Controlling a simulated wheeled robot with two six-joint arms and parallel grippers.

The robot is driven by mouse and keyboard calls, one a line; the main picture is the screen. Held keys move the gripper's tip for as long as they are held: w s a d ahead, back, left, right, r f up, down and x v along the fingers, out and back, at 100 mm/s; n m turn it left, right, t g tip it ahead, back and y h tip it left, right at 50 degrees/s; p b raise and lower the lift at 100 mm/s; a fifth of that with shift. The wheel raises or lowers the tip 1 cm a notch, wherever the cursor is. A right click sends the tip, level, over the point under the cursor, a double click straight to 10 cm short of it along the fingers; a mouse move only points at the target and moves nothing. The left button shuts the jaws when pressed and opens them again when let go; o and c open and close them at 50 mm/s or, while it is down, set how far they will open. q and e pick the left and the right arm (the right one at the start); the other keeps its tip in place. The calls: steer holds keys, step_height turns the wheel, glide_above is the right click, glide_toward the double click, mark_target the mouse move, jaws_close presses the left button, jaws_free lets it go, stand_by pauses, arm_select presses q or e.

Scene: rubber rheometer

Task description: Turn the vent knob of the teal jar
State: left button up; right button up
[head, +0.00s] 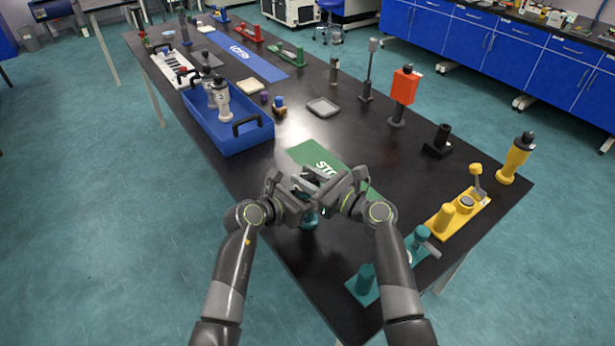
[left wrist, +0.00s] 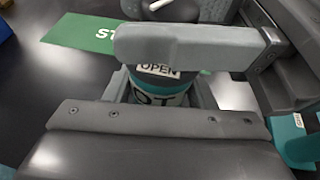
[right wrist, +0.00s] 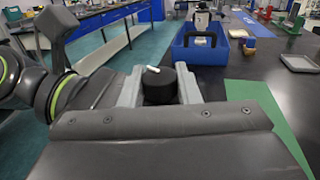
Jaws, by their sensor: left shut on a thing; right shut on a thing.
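The teal jar (head: 309,221) is mostly hidden under both grippers in the head view. In the left wrist view the jar (left wrist: 158,88) shows a teal body and a white OPEN label, between the fingers of my left gripper (head: 299,194), which is shut on it. The vent knob (right wrist: 159,88) on top is black with a white pointer mark; it also shows in the left wrist view (left wrist: 165,9). My right gripper (head: 336,190) is shut on the knob, one finger on each side. A grey finger crosses in front of the jar in the left wrist view.
A green mat (head: 318,158) lies just behind the grippers. A blue tote (head: 238,138) with white bottles stands at the back left. A teal stand (head: 365,283) and a yellow stand (head: 445,220) are at the right. The black table is clear between mat and stands.

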steer(key=o, duration=1)
steer(key=shift+c, duration=0.2)
steer(key=v, duration=1.2)
